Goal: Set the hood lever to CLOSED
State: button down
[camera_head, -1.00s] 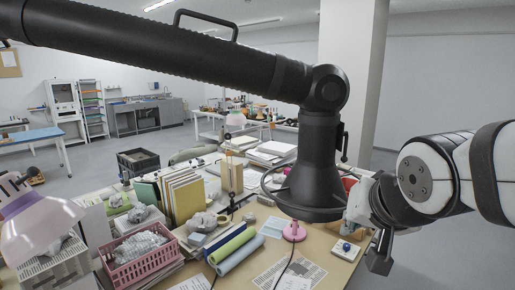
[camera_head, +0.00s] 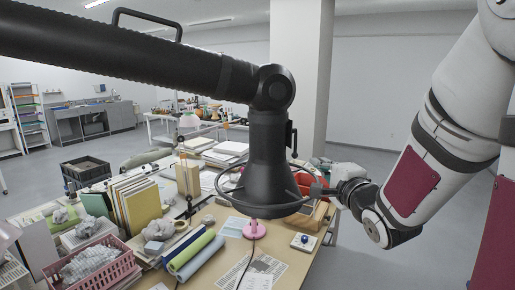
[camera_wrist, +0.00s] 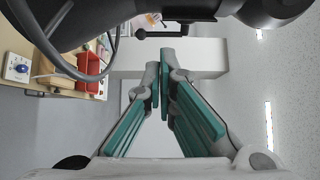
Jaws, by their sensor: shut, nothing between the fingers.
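The black fume hood (camera_head: 268,170) hangs from a thick black arm over the table, with a wire ring around its lower rim. Its small dark lever (camera_head: 291,140) sits on the right side of the hood's neck. In the wrist view the lever (camera_wrist: 162,33) is a short black bar with a downturned end, beyond my fingertips. My gripper (camera_wrist: 164,62) has teal-padded fingers, closed together at the tips and empty, apart from the lever. In the head view my gripper (camera_head: 322,189) is right of the hood and lower than the lever, partly hard to make out. No CLOSED marking is readable.
The table below holds a pink basket (camera_head: 92,268), upright folders (camera_head: 135,205), rolled sheets (camera_head: 196,255), a pink stand (camera_head: 254,229) and a white box with a blue knob (camera_head: 303,242). A red bin (camera_wrist: 90,70) shows in the wrist view. Open floor lies right of the table.

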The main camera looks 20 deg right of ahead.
aim_at(296, 146)
jog(key=shift+w, duration=0.1)
jog(key=w, duration=0.4)
jog(key=w+d, duration=0.1)
jog(key=w, duration=0.4)
jog(key=w+d, duration=0.1)
jog(key=w, duration=0.3)
jog(key=shift+w+d, duration=0.25)
jog(key=shift+w, duration=0.05)
jog(key=shift+w, duration=0.15)
jog(key=shift+f+b, duration=0.15)
jog(key=shift+b, duration=0.35)
jog(key=shift+t, duration=0.3)
